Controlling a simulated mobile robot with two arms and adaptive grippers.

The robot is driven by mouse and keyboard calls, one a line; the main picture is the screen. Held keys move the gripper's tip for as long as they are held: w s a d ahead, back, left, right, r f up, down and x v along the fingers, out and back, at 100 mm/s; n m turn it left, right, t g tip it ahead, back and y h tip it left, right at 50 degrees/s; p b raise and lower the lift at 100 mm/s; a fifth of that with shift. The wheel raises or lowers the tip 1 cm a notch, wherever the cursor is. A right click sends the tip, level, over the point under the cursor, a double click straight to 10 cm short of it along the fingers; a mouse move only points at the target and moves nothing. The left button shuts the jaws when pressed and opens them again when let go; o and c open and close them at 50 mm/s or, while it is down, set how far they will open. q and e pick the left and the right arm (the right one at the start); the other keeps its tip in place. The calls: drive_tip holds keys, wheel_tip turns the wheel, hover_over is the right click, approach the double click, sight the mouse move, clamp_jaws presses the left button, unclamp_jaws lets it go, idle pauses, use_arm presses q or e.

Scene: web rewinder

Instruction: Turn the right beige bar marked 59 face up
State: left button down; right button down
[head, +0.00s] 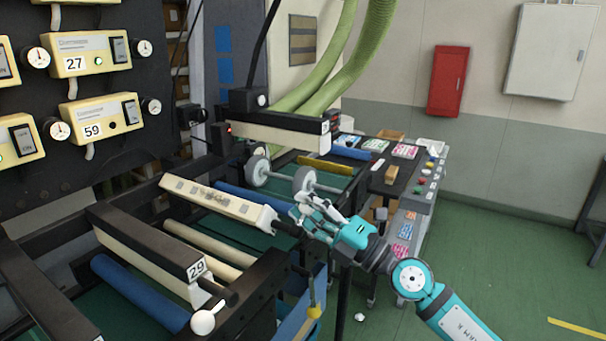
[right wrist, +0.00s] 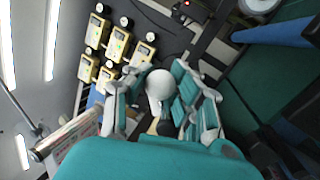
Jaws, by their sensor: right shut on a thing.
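The beige bar (head: 215,199) lies across the machine frame left of my right gripper, with a row of grey patches on its upward-slanting side. No number 59 is readable on it. My right gripper (head: 307,207) is at the bar's near right end. In the right wrist view its fingers are closed around a white ball knob (right wrist: 159,84); in the head view the fingers hide this knob. A black bar marked 29 (head: 150,243) lies parallel, nearer to me, with its own white ball knob (head: 204,322). My left gripper is not in view.
A beige control box marked 59 (head: 100,118) hangs on the dark panel at left. Two grey wheels (head: 303,179) on a shaft stand just behind my right gripper. Blue and cream rollers lie between the bars. A parts table (head: 405,185) stands behind; green floor is free at right.

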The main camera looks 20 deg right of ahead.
drive_tip(key=m+p, duration=0.1)
drive_tip(key=m+h+p, duration=0.1)
drive_tip(key=shift+w+d+f+m+t, duration=0.1)
drive_tip(key=shift+f+m+t, duration=0.2)
drive_tip(key=shift+f+m, duration=0.1)
drive_tip(key=shift+w+d+f+m+h+p, duration=0.1)
drive_tip(key=shift+f+m+h+p, duration=0.15)
drive_tip(key=shift+m+h, duration=0.3)
drive_tip(key=shift+f+m+h, duration=0.25)
drive_tip(key=shift+f+m, duration=0.15)
drive_tip(key=shift+m, duration=0.75)
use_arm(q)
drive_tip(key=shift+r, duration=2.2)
use_arm(e)
drive_tip(key=shift+w+d+f+m+h, duration=0.1)
drive_tip(key=shift+f+m+h, duration=0.35)
drive_tip(key=shift+m, duration=0.65)
drive_tip(key=shift+d+f+m+h, duration=0.1)
drive_tip(key=shift+f+m+h, duration=0.35)
drive_tip(key=shift+m, duration=0.65)
drive_tip(key=c, duration=1.3)
unclamp_jaws()
drive_tip(key=o, duration=0.3)
drive_tip(key=shift+r, duration=0.15)
drive_tip(key=shift+o, duration=0.2)
